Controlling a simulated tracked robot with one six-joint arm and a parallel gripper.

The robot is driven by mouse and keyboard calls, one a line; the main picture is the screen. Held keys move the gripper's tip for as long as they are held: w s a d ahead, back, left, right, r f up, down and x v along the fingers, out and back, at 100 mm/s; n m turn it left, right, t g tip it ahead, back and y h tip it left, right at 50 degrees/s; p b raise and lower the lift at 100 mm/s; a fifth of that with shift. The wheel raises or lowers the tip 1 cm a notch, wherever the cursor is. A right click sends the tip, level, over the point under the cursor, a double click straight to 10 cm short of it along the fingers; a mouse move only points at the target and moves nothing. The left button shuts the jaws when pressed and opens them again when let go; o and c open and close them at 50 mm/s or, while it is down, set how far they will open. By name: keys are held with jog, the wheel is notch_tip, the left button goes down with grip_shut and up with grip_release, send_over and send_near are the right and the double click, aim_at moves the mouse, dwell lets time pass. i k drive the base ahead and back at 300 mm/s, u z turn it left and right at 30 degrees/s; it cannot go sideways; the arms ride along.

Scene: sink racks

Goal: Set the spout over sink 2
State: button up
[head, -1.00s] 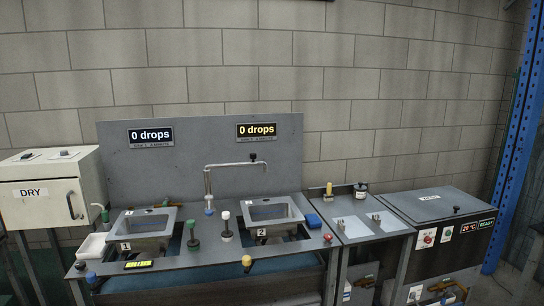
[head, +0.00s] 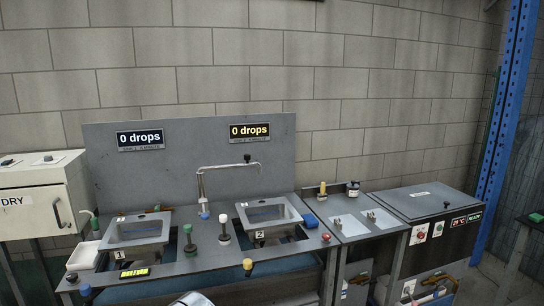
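The spout (head: 228,168) is a thin metal pipe rising from a blue-collared base between the two sinks. Its horizontal arm points right, toward the side of sink 2, with a black knob (head: 247,158) near its end. I cannot tell whether the tip is above the basin. Sink 2 (head: 260,234) is a grey basin labelled 2, right of the spout base. Sink 1 (head: 118,243), labelled 1, is at the left. My gripper is not in view; a small pale rounded part at the bottom edge is probably mine.
The signs above sink 1 (head: 139,138) and sink 2 (head: 249,130) read 0 drops. A yellow knob (head: 248,264) sits at the front edge.

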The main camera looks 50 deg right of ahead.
aim_at(247, 156)
jog(key=z, duration=0.55)
jog(key=i, duration=1.5)
